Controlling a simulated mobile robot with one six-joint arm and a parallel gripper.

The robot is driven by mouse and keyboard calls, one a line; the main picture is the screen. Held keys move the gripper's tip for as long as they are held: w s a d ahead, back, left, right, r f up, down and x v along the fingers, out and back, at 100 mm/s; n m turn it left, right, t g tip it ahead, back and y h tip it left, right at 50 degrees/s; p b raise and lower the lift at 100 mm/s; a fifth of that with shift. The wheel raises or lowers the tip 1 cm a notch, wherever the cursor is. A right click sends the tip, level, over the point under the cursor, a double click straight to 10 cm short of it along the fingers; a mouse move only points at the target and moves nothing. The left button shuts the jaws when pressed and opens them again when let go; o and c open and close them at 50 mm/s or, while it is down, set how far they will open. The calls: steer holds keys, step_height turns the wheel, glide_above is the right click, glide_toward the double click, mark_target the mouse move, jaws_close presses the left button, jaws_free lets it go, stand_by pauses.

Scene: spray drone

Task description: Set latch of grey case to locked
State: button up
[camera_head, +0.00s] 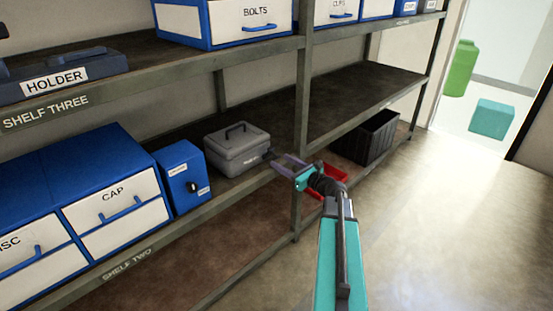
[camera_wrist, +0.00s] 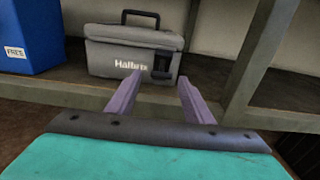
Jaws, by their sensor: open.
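The grey case (camera_head: 237,150) stands on shelf two, with a dark handle on its lid. In the wrist view the case (camera_wrist: 125,56) shows the word "Halbrin" or similar on its front. Its dark latch (camera_wrist: 162,65) is at the right of the front face; its exact setting is too small to tell. My gripper (camera_head: 277,160) is open and empty, in front of the case and a little to its right. In the wrist view my gripper's two purple fingers (camera_wrist: 160,84) point toward the latch, apart from it.
A blue box with a black knob (camera_head: 181,178) stands left of the case. A shelf post (camera_head: 301,120) rises just right of the case. The floor at right is clear.

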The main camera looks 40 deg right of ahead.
steer(key=s, duration=0.3)
steer(key=s+d, duration=0.1)
steer(key=s, duration=0.1)
steer(key=shift+s+r, duration=0.1)
steer(key=shift+s, duration=0.2)
